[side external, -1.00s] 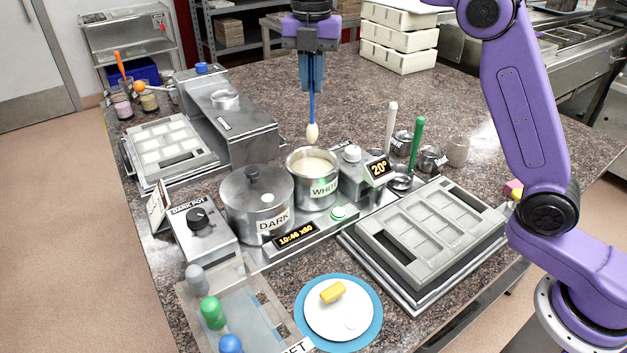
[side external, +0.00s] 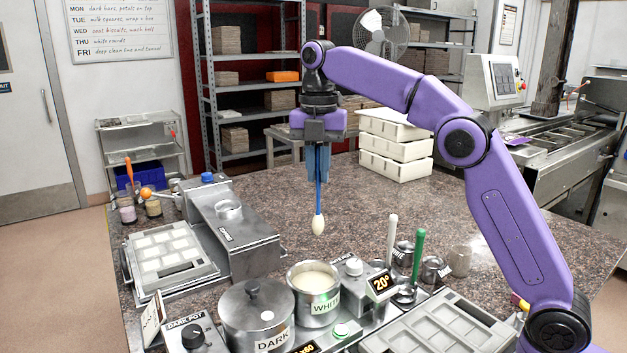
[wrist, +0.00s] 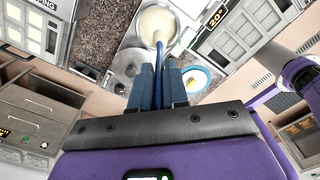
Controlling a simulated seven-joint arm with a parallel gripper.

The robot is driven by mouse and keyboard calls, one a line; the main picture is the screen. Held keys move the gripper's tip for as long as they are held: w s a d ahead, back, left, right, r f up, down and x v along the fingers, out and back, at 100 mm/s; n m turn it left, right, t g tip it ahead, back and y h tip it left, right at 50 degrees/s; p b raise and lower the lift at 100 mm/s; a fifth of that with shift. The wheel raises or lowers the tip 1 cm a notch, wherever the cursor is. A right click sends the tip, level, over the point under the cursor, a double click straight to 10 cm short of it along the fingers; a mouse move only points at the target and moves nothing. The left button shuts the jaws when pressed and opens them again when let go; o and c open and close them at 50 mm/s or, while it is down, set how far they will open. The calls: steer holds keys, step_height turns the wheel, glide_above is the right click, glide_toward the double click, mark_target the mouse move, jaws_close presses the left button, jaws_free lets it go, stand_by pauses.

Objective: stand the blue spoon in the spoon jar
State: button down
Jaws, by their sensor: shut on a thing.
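My gripper (side external: 318,180) is shut on the blue spoon (side external: 318,203) by its upper handle. The spoon hangs upright, its cream-coloured bowl end lowest and clear of everything. In the side view it hangs above the steel pot marked WHITE (side external: 313,280), which holds pale liquid. In the wrist view the blue handle (wrist: 158,45) runs from between my fingers (wrist: 160,72) towards the pot (wrist: 158,22). I cannot tell surely which is the spoon jar.
A lidded pot marked DARK (side external: 256,315) stands left of the WHITE pot. A white-handled spoon (side external: 391,235) and a green-handled one (side external: 418,255) stick up by the small cups. A mould tray (side external: 440,325) lies at front right. The counter behind is clear up to the white crates (side external: 395,145).

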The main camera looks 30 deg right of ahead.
steer(key=d+m, duration=0.3)
steer(key=d, duration=1.7)
steer(key=s+d+m, duration=0.1)
steer(key=s+d, duration=0.4)
steer(key=d, duration=0.5)
steer(key=s+d+m, duration=0.2)
steer(key=s+d, duration=0.2)
steer(key=d, duration=0.5)
step_height(320, 180, down, 20)
steer(key=shift+s+d, duration=0.3)
steer(key=shift+d, duration=0.05)
steer(key=shift+r, duration=0.1)
steer(key=c, duration=1.1)
jaws_free()
steer(key=shift+o, duration=0.2)
step_height(320, 180, up, 18)
steer(key=shift+f, duration=0.25)
